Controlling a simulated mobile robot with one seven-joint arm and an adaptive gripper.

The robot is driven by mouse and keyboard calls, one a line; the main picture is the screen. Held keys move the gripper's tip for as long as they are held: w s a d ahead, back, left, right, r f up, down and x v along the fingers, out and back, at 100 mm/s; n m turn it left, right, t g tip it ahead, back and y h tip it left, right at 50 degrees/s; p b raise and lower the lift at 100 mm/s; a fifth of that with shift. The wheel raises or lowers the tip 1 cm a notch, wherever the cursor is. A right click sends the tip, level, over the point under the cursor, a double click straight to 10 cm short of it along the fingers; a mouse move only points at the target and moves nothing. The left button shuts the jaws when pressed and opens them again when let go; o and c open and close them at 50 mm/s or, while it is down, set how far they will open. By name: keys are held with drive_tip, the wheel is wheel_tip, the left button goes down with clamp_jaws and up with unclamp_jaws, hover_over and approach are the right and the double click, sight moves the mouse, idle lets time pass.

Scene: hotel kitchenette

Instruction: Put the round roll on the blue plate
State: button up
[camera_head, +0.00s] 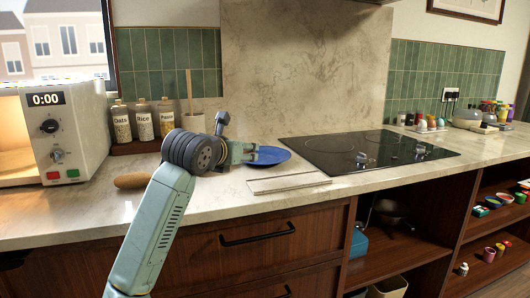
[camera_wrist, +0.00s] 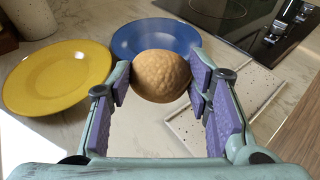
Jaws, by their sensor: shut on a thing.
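The round roll (camera_wrist: 161,75) is golden brown and sits between the purple finger pads of my gripper (camera_wrist: 162,80) in the wrist view. My gripper is shut on it. The blue plate (camera_wrist: 150,29) lies just beyond the roll, which covers part of its near rim in the wrist view. In the head view the blue plate (camera_head: 274,156) is on the counter, and my gripper (camera_head: 248,152) is at its left side. The roll is hidden or too small to make out there. I cannot tell how high the roll is above the counter.
A yellow plate (camera_wrist: 58,77) lies left of the blue one. A pale speckled tray (camera_wrist: 196,132) is at the right. A long brown loaf (camera_head: 131,181) rests by the microwave (camera_head: 53,130). Jars (camera_head: 143,122) stand behind; a black cooktop (camera_head: 345,152) is to the right.

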drive_tip(key=p+x, duration=0.1)
drive_tip(key=x, duration=0.3)
drive_tip(key=r+p+x, duration=0.1)
drive_tip(key=x, duration=0.3)
drive_tip(key=w+a+r+p+x, duration=0.1)
drive_tip(key=x, duration=0.3)
drive_tip(key=shift+w+d+r, duration=0.1)
drive_tip(key=shift+w+r, duration=0.05)
drive_tip(key=shift+w, duration=0.2)
wheel_tip(320, 180, down, 3)
drive_tip(key=shift+w+d+f+p, duration=0.1)
drive_tip(key=shift+w+p, duration=0.1)
drive_tip(key=shift+p, duration=0.5)
drive_tip(key=shift+f, duration=0.2)
drive_tip(key=shift+f, duration=0.1)
drive_tip(key=shift+f, duration=0.25)
drive_tip(key=o, duration=1.2)
